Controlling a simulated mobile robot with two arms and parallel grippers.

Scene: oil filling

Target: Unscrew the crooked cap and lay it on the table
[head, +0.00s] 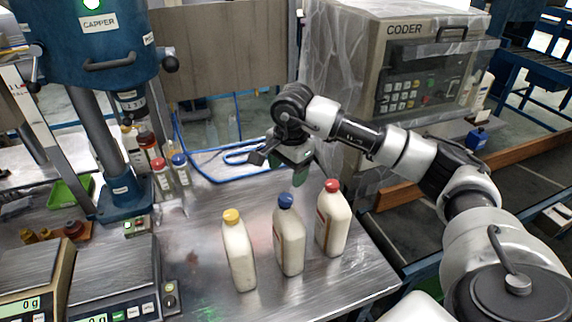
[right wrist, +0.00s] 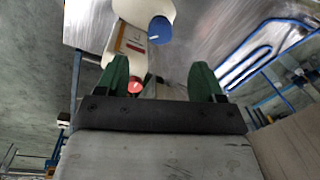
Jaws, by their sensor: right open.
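Three cream bottles stand in a row on the metal table (head: 205,292). They have a yellow cap (head: 232,216), a blue cap (head: 286,200) and a red cap (head: 332,185). I cannot tell for sure which cap is crooked. My right gripper (head: 296,172) is open and empty, above the table behind the blue-capped and red-capped bottles, apart from them. In the right wrist view, the red cap (right wrist: 135,87) shows between the green fingers of my right gripper (right wrist: 160,82), and the blue cap (right wrist: 160,29) shows farther up. My left gripper is not in view.
A blue capper machine (head: 92,50) and several small bottles stand at the left. Two scales (head: 115,275) sit at the front left. A coder box (head: 350,60) stands behind. Bare table lies left of the bottles and along the right front edge.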

